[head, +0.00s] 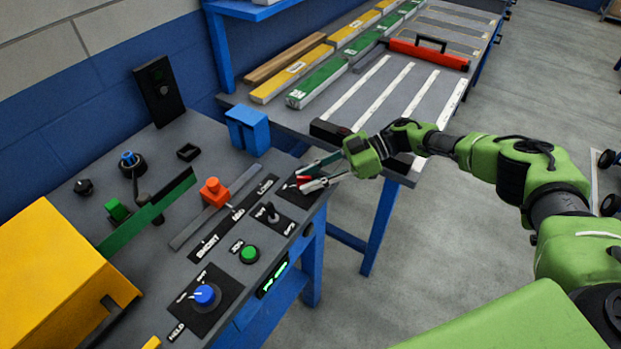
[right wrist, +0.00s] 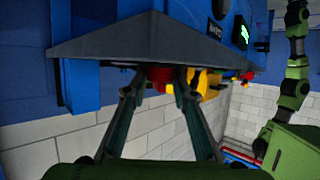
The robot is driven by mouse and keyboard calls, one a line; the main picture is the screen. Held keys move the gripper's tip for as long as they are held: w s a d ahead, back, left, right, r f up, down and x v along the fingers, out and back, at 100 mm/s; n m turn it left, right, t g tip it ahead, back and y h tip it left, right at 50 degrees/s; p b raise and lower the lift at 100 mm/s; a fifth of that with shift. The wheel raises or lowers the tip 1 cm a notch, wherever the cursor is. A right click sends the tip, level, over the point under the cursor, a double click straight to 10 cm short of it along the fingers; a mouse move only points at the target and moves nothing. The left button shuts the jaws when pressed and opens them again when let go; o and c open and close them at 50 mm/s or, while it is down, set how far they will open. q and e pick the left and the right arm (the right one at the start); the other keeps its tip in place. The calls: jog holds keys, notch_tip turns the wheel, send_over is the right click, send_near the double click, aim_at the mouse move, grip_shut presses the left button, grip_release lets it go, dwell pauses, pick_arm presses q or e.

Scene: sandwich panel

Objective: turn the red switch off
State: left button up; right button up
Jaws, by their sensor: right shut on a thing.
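The red switch (head: 303,179) is a small lever on a dark plate near the right edge of the grey control panel (head: 221,171), in the head view. My right gripper (head: 309,182) comes in from the right and is shut on it. Its fingers hide most of the switch, so I cannot tell its exact position. The right wrist view shows the two fingers (right wrist: 158,82) reaching up to the panel's edge, with red and yellow bits around the tips. My left gripper is not in view.
Close by on the panel are a black toggle (head: 270,211), a green button (head: 249,254), a blue knob (head: 206,296) and an orange slider (head: 214,192). A yellow box (head: 55,285) stands at the left. A long table with colored bars (head: 318,83) lies behind.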

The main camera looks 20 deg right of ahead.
jog(key=o, duration=1.1)
jog(key=shift+a, duration=0.1)
jog(key=v, duration=1.2)
